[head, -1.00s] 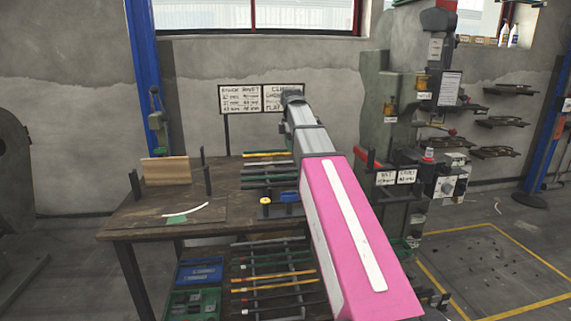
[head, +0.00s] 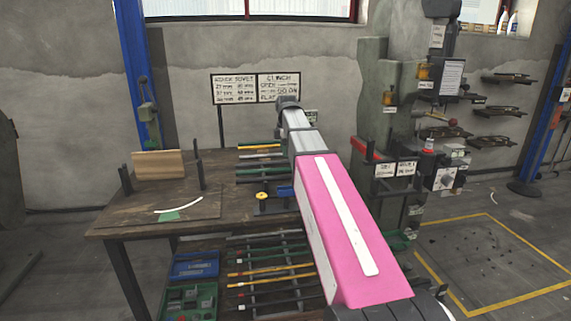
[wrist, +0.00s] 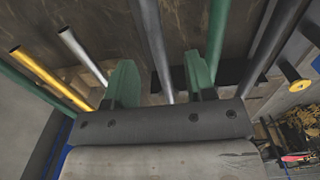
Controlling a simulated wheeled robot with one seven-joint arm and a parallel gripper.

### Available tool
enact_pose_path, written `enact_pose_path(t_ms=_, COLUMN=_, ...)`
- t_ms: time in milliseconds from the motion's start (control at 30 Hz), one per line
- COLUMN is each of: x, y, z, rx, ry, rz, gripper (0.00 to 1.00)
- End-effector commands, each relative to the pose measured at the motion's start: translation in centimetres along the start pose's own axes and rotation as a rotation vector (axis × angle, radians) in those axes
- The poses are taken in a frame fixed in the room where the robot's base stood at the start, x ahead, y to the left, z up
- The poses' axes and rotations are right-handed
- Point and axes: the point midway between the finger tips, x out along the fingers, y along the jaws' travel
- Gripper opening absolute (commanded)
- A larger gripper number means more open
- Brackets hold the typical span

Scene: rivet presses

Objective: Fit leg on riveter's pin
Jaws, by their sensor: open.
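Several tubes, likely the legs, lie on a rack on the workbench (head: 140,222). In the wrist view they are a yellow tube (wrist: 50,80), a white tube (wrist: 82,52), a grey tube (wrist: 152,40), a green tube (wrist: 216,35) and a dark tube (wrist: 275,42). My gripper (wrist: 160,65) has its two green fingers apart, with the grey tube showing between them; nothing is visibly gripped. My arm hides the gripper in the head view. The riveter (head: 378,85) is the tall grey-green machine right of the bench. I cannot make out its pin.
A lower rack (head: 270,270) of coloured rods sits under the bench, beside blue (head: 195,265) and green bins (head: 188,300). A wooden block (head: 158,165) and a yellow-topped knob (head: 262,195) stand on the bench.

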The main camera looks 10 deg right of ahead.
Motion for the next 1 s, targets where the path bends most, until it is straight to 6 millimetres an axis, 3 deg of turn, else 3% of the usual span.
enact_pose_path(t_ms=300, x=4.0, y=0.3, z=0.3, rx=0.0, ry=0.0, rz=-0.002, gripper=0.5)
enact_pose_path(t_ms=533, x=4.2, y=0.3, z=0.3, rx=0.0, ry=0.0, rz=-0.001, gripper=0.5)
enact_pose_path(t_ms=567, x=4.2, y=0.3, z=0.3, rx=0.0, ry=0.0, rz=-0.001, gripper=0.47)
enact_pose_path(t_ms=700, x=4.2, y=0.3, z=0.3, rx=0.0, ry=0.0, rz=-0.001, gripper=0.01)
enact_pose_path(t_ms=1000, x=4.1, y=0.3, z=0.3, rx=0.0, ry=0.0, rz=0.0, gripper=0.0)
